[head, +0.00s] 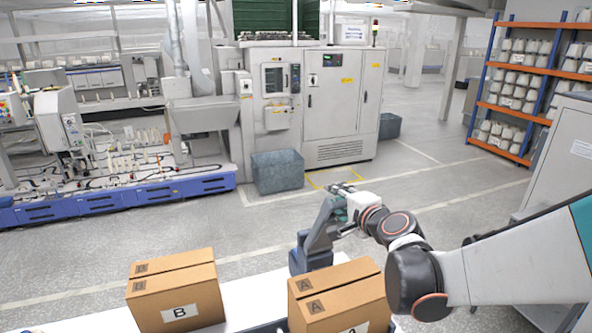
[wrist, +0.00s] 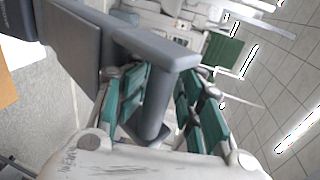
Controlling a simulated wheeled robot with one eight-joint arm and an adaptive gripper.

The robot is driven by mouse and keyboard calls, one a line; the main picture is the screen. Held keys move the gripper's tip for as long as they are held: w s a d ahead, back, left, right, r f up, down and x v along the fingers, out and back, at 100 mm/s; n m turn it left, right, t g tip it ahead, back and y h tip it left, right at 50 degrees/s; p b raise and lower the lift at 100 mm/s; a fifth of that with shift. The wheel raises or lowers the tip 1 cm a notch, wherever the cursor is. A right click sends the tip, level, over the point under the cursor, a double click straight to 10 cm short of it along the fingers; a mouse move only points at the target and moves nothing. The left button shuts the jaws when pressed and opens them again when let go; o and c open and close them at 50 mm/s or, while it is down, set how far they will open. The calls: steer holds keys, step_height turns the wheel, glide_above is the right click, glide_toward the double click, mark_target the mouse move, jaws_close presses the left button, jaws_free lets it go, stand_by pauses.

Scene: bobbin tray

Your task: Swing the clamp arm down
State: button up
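The clamp arm (head: 319,238) is a blue-grey part standing up behind the cardboard boxes in the head view, its upper end at my gripper. In the wrist view the grey clamp arm (wrist: 158,90) fills the middle, with a crossbar above and a rounded bar reaching down between my fingers. My gripper (head: 342,195) is at the top of the clamp arm. In the wrist view my gripper (wrist: 170,95) has its green-padded fingers apart, one on each side of the bar. A gap shows on the right side; contact on the left is unclear.
A box marked B (head: 178,292) and a box marked A (head: 338,298) stand on the white surface (head: 252,300) in front. A blue-grey bin (head: 277,172), machines (head: 343,95) and an orange shelf rack (head: 515,70) stand behind. The floor between is clear.

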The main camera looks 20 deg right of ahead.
steer(key=f+p+v, duration=0.1)
steer(key=f+v, duration=0.2)
steer(key=v, duration=0.9)
steer(key=shift+s+f+p, duration=0.4)
steer(key=shift+s, duration=0.3)
stand_by(0.3)
steer(key=b+x, duration=0.3)
steer(key=x, duration=0.4)
steer(key=shift+f, duration=0.2)
steer(key=shift+w+a+r, duration=0.1)
stand_by(0.4)
